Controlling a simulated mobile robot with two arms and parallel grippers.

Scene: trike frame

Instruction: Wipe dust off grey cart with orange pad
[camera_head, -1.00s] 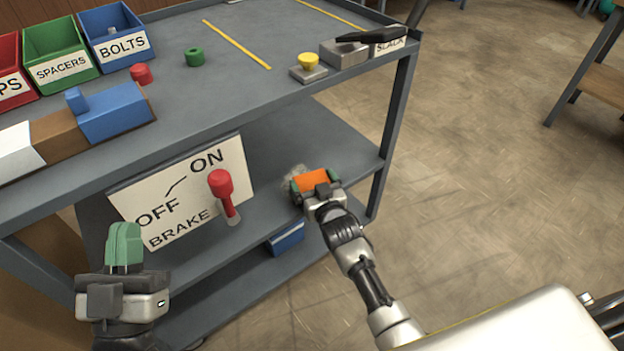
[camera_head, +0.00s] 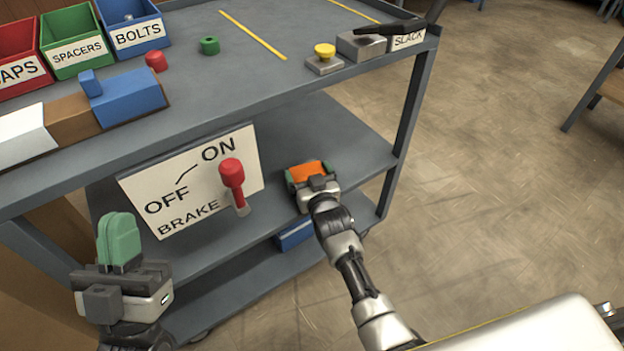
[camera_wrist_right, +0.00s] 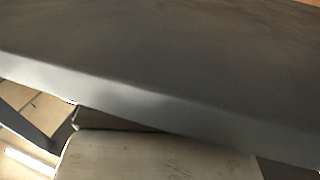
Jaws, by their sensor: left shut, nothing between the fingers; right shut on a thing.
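The grey cart (camera_head: 345,135) fills the left and middle of the head view. The orange pad (camera_head: 306,170) is on its middle shelf, near the front edge, right of the brake lever. My right gripper (camera_head: 310,176) is shut on the pad, with a green finger at each side. No dust patch shows on the shelf around it; the area under the pad is hidden. The wrist view shows a bare grey shelf surface (camera_wrist_right: 180,65) and its front edge. My left gripper (camera_head: 119,240) is shut and empty in front of the cart at lower left.
A red brake lever (camera_head: 232,180) and an OFF/ON sign (camera_head: 180,190) stand left of the pad. A cart post (camera_head: 405,130) rises at right. A blue box (camera_head: 294,235) is below. The top shelf holds bins, blocks and a yellow button (camera_head: 325,51). Floor at right is open.

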